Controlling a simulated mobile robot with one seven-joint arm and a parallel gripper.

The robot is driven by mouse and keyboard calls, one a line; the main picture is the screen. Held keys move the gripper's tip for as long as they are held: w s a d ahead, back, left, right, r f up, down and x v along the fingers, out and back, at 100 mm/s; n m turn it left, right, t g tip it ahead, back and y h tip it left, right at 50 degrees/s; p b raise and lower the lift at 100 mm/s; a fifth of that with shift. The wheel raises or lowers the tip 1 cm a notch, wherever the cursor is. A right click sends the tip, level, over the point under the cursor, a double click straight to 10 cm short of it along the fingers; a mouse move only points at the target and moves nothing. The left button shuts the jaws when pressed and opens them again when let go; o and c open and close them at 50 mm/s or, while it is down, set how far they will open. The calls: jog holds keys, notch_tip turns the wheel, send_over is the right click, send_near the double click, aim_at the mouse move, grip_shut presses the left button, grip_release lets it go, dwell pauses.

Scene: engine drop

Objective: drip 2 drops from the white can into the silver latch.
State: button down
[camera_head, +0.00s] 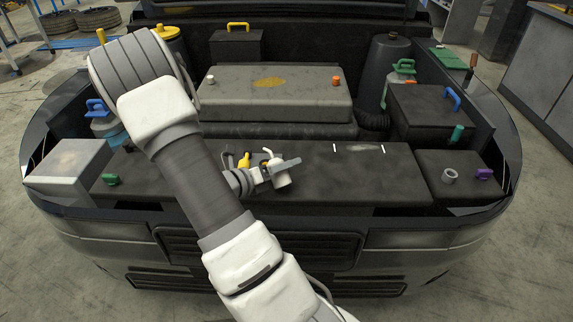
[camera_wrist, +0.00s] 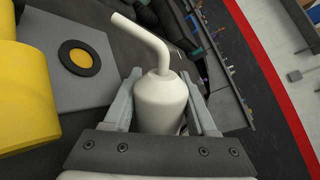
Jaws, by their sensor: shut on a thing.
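My gripper (camera_head: 272,175) is shut on the white can, above the dark front panel near the middle of the head view. The white can (camera_head: 282,181) looks roughly upright, with its thin bent spout at the top left. In the wrist view the can (camera_wrist: 160,105) sits between the two grey fingers of my gripper (camera_wrist: 161,112), its spout bent to the upper left. No drop shows. A small grey ring-shaped fitting (camera_head: 449,176) on the right front box may be the silver latch, but I cannot tell for certain. It is well right of the can.
A purple fitting (camera_head: 483,174) is right of the grey ring. A green one (camera_head: 111,179) is at left. A yellow item (camera_head: 244,160) stands close behind my gripper. The grey engine cover (camera_head: 290,92) and the dark box with a blue handle (camera_head: 430,110) are behind.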

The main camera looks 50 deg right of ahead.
notch_tip(320, 180, up, 6)
jog(key=p, duration=0.5)
dwell(0.4)
jog(key=shift+m+t+h+b, duration=0.3)
jog(key=shift+m+h+b, duration=0.25)
jog(key=shift+m+b, duration=1.55)
jog(key=shift+m+t+h+b, duration=0.3)
jog(key=shift+m+h+b, duration=0.25)
jog(key=shift+m+b, duration=1.5)
jog(key=shift+d+b, duration=0.1)
jog(key=shift+b, duration=0.6)
